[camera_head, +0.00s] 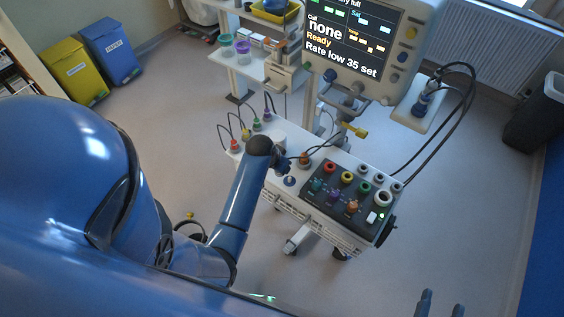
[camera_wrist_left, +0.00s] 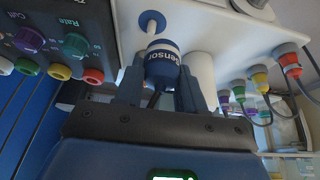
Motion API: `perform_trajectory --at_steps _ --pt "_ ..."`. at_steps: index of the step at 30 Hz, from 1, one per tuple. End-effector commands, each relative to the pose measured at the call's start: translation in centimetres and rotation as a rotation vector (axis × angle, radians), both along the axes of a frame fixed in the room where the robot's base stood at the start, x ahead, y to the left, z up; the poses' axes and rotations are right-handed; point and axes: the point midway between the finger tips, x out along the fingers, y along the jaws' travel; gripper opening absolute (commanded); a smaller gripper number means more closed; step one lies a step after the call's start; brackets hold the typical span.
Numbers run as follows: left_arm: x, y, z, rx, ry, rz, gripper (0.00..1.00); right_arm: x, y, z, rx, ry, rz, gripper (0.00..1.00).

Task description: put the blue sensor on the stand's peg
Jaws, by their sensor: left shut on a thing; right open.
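The blue sensor (camera_wrist_left: 161,72), a round blue piece with a white band lettered "Sensor", is between the fingers of my left gripper (camera_wrist_left: 160,66) in the left wrist view. The gripper is shut on it. The peg (camera_wrist_left: 152,26) on the white stand top (camera_wrist_left: 212,38) has a blue ring at its base and shows just beyond the sensor; the two look apart. In the head view, my left gripper (camera_head: 281,162) is close to the peg's blue base (camera_head: 290,181), and the sensor cannot be made out there. My right gripper (camera_head: 441,303) is open and empty at the bottom right.
A white cylinder (camera_wrist_left: 200,76) stands close beside the sensor. Several coloured plugs with cables (camera_head: 246,134) line the stand's left end. A black panel with coloured knobs (camera_head: 347,193) fills its right part. A monitor (camera_head: 352,45) rises behind. Floor is clear at the lower right.

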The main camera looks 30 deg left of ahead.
Motion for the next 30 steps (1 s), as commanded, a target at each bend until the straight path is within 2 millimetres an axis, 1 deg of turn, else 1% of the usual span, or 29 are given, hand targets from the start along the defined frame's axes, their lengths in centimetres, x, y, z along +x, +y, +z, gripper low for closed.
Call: perform_trajectory --at_steps 2,5,8,10,12,16,21,24,30 --pt "0.1 0.1 -0.1 0.002 0.017 0.001 0.10 0.0 0.0 -0.3 0.000 -0.001 0.000 0.60" --pt "0.8 0.5 -0.1 0.005 0.030 0.005 0.10 0.0 0.0 -1.1 0.000 -0.001 0.000 0.60" --pt "2.3 1.0 0.0 0.007 0.033 0.008 0.10 0.0 0.0 -2.3 0.000 -0.001 0.000 0.60" --pt "3.7 1.1 -0.2 0.007 0.035 -0.013 0.10 0.0 0.0 -3.6 0.000 -0.001 0.000 0.60" --pt "5.0 1.1 -0.5 0.008 0.035 -0.105 0.10 0.0 0.0 -5.0 0.000 -0.001 0.000 0.60" --pt "5.8 0.3 -0.4 0.010 0.036 -0.328 0.10 0.0 0.0 -6.0 0.000 -0.001 0.000 0.60" --pt "5.8 -0.8 -0.2 0.015 0.035 -0.618 0.10 0.0 0.0 -6.6 0.000 -0.001 0.000 0.60" --pt "5.2 -1.5 -0.1 0.018 0.035 -0.769 0.10 0.0 0.0 -6.5 0.000 -0.001 0.000 0.60" --pt "4.0 -2.4 -0.4 0.022 0.032 -0.973 0.10 0.0 0.0 -6.4 0.000 -0.001 0.000 0.60"
